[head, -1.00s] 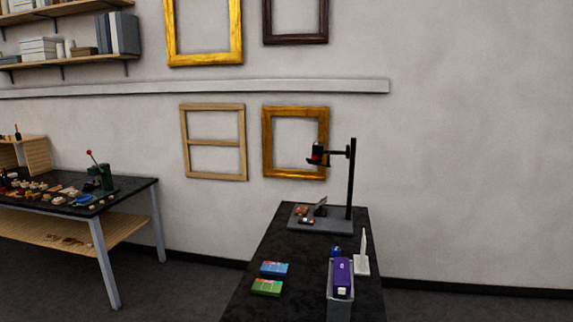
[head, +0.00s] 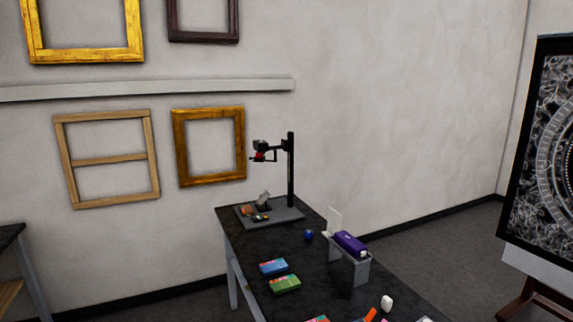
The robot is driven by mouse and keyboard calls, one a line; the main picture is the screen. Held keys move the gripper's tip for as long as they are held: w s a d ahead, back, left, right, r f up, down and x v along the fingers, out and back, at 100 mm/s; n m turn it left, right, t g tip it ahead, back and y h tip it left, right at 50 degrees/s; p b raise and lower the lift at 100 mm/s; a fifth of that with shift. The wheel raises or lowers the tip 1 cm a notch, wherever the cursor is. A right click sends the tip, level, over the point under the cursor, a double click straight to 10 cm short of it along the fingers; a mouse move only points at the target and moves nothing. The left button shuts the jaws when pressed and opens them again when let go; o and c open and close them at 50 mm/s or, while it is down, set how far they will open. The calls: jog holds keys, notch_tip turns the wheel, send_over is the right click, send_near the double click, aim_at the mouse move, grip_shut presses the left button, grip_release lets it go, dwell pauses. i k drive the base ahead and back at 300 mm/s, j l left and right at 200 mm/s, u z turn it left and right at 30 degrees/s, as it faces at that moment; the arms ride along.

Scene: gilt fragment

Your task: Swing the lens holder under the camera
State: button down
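A small dark camera (head: 261,146) is mounted on the black column (head: 291,172) of a copy stand, facing down. A red part and a thin dark bracket (head: 275,156) show just below and beside the camera. The bracket may be the lens holder, but it is too small to tell, and so is whether it sits under the lens. The stand's grey base (head: 288,214) carries a few small items, one reddish-brown and one grey and upright. My gripper is not in view.
The stand is at the far end of a black-topped table (head: 310,265). Blue and green boxes (head: 273,267), a blue ball (head: 309,235) and a purple item (head: 350,243) on a grey holder lie nearer. Open floor (head: 440,255) lies right of the table; a dark-framed panel stands beyond.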

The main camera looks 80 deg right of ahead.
aim_at(258, 160)
jog(key=i+l+z, duration=0.3)
jog(key=z, duration=0.2)
jog(key=i+l+z, duration=0.1)
jog(key=i+z, duration=0.4)
jog(key=i+j+z, duration=0.1)
jog(key=i+z, duration=0.4)
jog(key=i+j+z, duration=0.2)
jog(key=i+z, duration=0.3)
jog(key=i+l+z, duration=0.1)
jog(key=i, duration=0.35)
jog(key=i+l+z, duration=0.15)
jog(key=i, duration=0.25)
jog(key=i+l, duration=0.1)
jog(key=i, duration=0.2)
jog(key=i+l, duration=0.15)
jog(key=i, duration=0.15)
jog(key=j+u, duration=0.05)
